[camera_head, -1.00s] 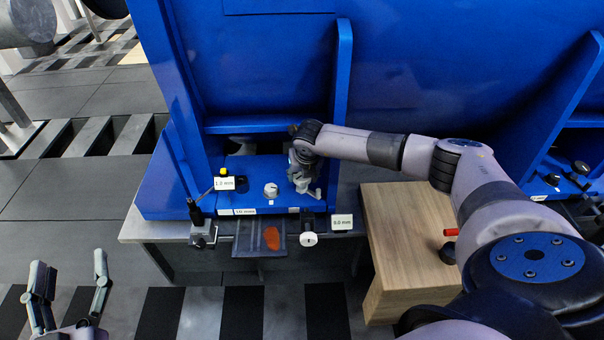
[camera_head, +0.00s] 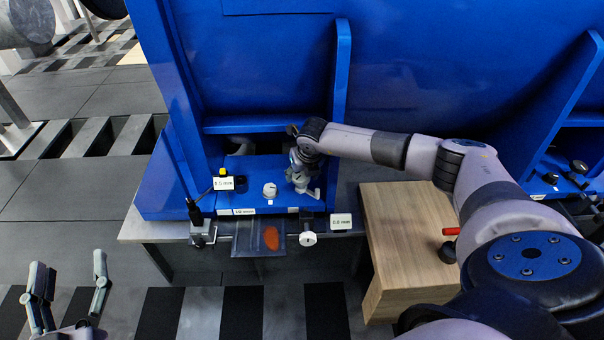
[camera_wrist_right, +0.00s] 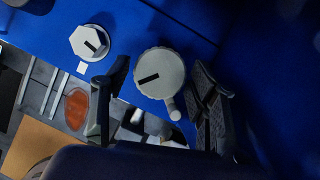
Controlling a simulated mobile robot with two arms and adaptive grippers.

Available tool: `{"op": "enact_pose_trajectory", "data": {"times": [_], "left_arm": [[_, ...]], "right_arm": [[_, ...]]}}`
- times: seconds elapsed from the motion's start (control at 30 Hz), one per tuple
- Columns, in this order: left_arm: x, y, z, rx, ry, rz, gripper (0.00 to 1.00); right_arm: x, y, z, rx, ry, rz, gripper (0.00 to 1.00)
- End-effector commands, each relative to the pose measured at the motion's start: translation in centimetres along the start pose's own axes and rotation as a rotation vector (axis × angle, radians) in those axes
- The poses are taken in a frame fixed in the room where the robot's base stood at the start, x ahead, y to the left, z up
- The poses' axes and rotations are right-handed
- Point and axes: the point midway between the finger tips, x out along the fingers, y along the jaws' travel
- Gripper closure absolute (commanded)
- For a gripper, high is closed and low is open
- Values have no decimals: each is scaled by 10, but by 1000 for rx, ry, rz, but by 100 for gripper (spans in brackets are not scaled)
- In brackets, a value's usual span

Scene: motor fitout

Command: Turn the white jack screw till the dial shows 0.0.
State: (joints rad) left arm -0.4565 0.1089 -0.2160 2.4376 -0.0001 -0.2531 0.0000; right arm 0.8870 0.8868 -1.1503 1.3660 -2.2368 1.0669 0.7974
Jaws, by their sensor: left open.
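On the blue machine foot (camera_head: 160,190), a white knob with a dark mark (camera_head: 270,190) stands left of my right gripper (camera_head: 299,174); it also shows in the right wrist view (camera_wrist_right: 89,42). A round pale screw head with a black mark and a side lever (camera_wrist_right: 160,74) is between my right fingers in that view. The fingers stand apart on either side with small gaps, so the gripper looks open. A third white knob (camera_head: 308,239) is at the front edge. The left display tag (camera_head: 223,184) appears to read 0.0 mm, small and blurred. My left gripper (camera_head: 70,262) is open and empty, low left.
A second tag (camera_head: 341,221) also appears to read 0.0 mm. A tray with an orange-red piece (camera_head: 246,247) hangs at the front. A wooden block (camera_head: 400,230) stands right of the foot. A dial stand with a black post (camera_head: 194,212) is at the left.

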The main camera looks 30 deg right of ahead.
Motion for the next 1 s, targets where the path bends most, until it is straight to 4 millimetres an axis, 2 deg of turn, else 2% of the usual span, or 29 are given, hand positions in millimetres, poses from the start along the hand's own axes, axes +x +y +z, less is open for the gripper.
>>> {"op": "enact_pose_trajectory", "data": {"times": [0.13, 0.47, 0.57, 0.9, 1.0], "left_arm": [[0, 0, 0, 0, 0, 0, 41], [0, 1, 1, 0, -1, 2, 41], [0, 0, 1, 0, -1, 2, 41], [0, 0, 0, 0, 0, 1, 41], [0, 0, 0, 0, 0, 1, 41]], "right_arm": [[1, 0, -1, 0, 2, -1, 34], [-1, 0, 0, 0, 2, -1, 34], [-11, 0, 4, 0, 0, -1, 34], [-70, 0, 29, 0, -1, 0, 34], [-81, 0, 34, -1, 1, -1, 34]]}}
